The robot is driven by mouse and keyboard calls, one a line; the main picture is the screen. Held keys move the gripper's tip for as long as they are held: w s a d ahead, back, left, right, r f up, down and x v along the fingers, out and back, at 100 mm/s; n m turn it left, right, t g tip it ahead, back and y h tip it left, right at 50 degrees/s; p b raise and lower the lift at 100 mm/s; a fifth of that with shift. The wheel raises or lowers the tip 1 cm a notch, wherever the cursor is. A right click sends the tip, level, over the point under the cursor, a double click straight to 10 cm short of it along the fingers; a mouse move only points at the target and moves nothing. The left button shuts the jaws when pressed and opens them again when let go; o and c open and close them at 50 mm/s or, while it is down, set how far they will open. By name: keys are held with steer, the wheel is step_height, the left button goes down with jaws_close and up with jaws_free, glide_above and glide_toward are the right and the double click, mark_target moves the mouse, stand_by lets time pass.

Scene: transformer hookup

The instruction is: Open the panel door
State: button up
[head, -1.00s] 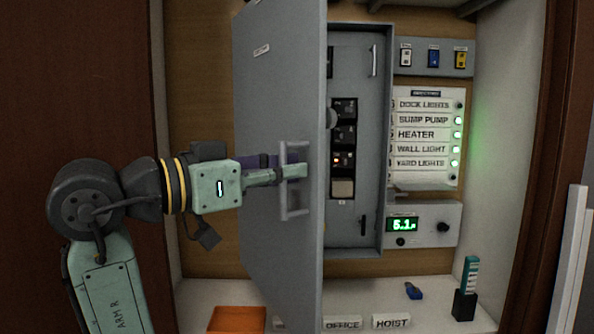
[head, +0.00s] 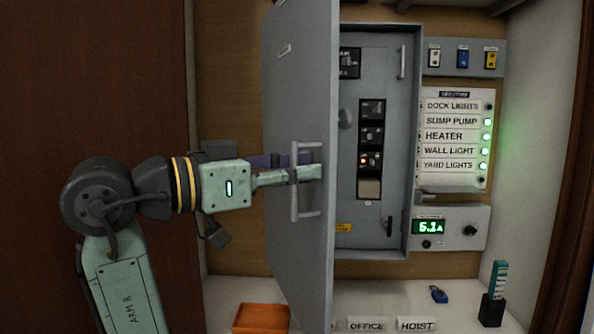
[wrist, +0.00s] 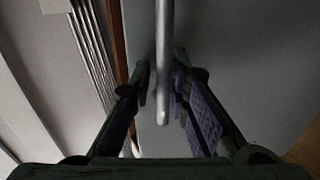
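The grey panel door (head: 290,90) stands swung out from the breaker panel, hinged at its left, its free edge towards me. The breaker panel's inside (head: 375,90) shows to the right of it. The door's handle (head: 296,200) is a pale upright bar on the outer face. My gripper (head: 304,166) reaches it from the left. In the wrist view the handle bar (wrist: 165,60) stands between my two fingers (wrist: 161,85), with small gaps showing beside it. The fingers are around the bar, apart from each other, and not visibly clamped on it.
A switch strip (head: 462,58), a labelled directory (head: 455,140) with green lights and a meter box (head: 452,226) are right of the panel. On the shelf are an orange tray (head: 261,318), label plates (head: 367,324), a blue padlock (head: 438,294) and a black holder (head: 492,310).

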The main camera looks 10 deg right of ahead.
steer(key=shift+w, duration=0.1)
steer(key=v, duration=0.7)
steer(key=shift+a, duration=0.25)
steer(key=shift+c, duration=0.3)
